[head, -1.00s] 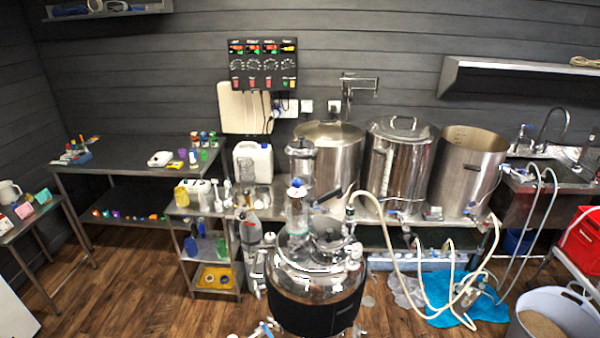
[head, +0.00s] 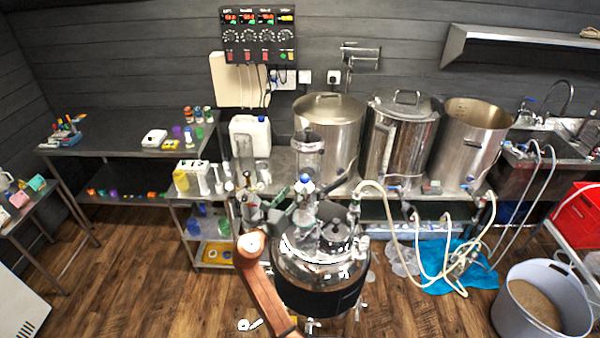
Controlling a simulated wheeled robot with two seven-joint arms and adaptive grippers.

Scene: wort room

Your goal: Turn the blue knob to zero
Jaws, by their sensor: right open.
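A small blue knob or cap (head: 306,185) sits on top of the fitting above the round steel vessel (head: 320,262). Its marking and turn angle are too small to read. My right gripper (head: 287,210) is open, just left of and below this knob, against the cluttered fittings. I cannot tell whether its fingers touch anything. My orange-brown arm comes up from the bottom edge and partly covers the vessel's left side. My left gripper is not in view.
A wall control panel (head: 258,35) has several dials with dark surrounds. Steel pots (head: 329,140) with blue-handled valves stand on the bench behind the vessel. Hoses (head: 418,240) run down at right to a blue mat (head: 470,270). A grey bucket (head: 560,280) is at lower right.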

